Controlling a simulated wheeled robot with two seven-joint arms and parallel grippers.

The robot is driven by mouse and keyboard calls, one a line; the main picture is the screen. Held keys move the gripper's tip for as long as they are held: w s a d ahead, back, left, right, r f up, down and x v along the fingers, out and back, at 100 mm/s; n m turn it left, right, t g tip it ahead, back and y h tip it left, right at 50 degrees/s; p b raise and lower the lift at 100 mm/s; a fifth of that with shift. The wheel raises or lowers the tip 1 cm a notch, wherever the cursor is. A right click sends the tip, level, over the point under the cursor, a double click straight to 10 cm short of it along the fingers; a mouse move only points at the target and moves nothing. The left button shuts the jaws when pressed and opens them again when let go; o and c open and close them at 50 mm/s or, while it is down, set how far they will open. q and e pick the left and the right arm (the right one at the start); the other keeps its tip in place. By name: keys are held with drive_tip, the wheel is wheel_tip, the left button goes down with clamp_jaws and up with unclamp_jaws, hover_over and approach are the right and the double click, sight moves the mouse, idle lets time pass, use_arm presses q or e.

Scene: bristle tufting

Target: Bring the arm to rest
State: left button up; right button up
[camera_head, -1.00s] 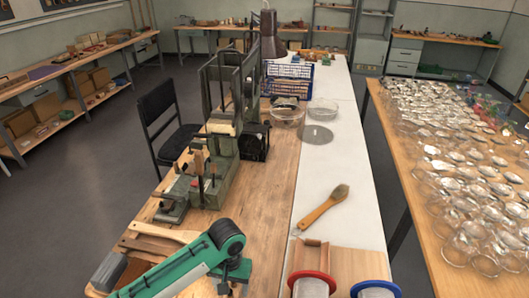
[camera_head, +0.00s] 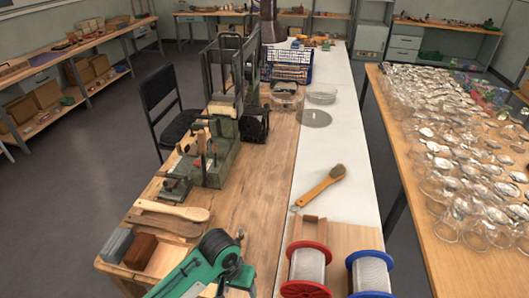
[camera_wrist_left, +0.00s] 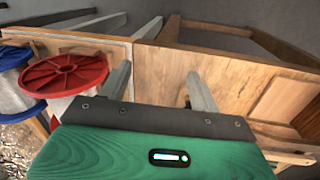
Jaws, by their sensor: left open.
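My left gripper (camera_head: 238,264) is at the bottom of the head view, on its green arm, over the near end of the wooden bench top (camera_head: 262,195). In the left wrist view its two grey fingers (camera_wrist_left: 160,88) stand well apart with nothing between them. The gripper is open and empty. My right gripper is not in view.
A red-rimmed spool (camera_head: 306,268) and a blue-rimmed spool (camera_head: 370,274) stand to the right of the gripper. A brush (camera_head: 322,186) lies on the white strip (camera_head: 340,150). Wooden brush blanks (camera_head: 172,209) and blocks (camera_head: 118,246) lie to the left. Clamp fixtures (camera_head: 215,155) stand farther back.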

use_arm(q)
drive_tip(key=s+a+r+n+t+y, duration=0.1)
drive_tip(key=s+a+r+t, duration=0.25)
drive_tip(key=s+a, duration=1.25)
wheel_tip(320, 180, down, 33)
drive_tip(key=b, duration=0.1)
drive_tip(key=s+a+f+g, duration=0.2)
drive_tip(key=s+a+f, duration=0.1)
drive_tip(key=s+f, duration=1.6)
drive_tip(key=shift+s+a+f+y+b, duration=0.2)
drive_tip(key=shift+f+y+b, duration=0.2)
drive_tip(key=shift+f, duration=0.15)
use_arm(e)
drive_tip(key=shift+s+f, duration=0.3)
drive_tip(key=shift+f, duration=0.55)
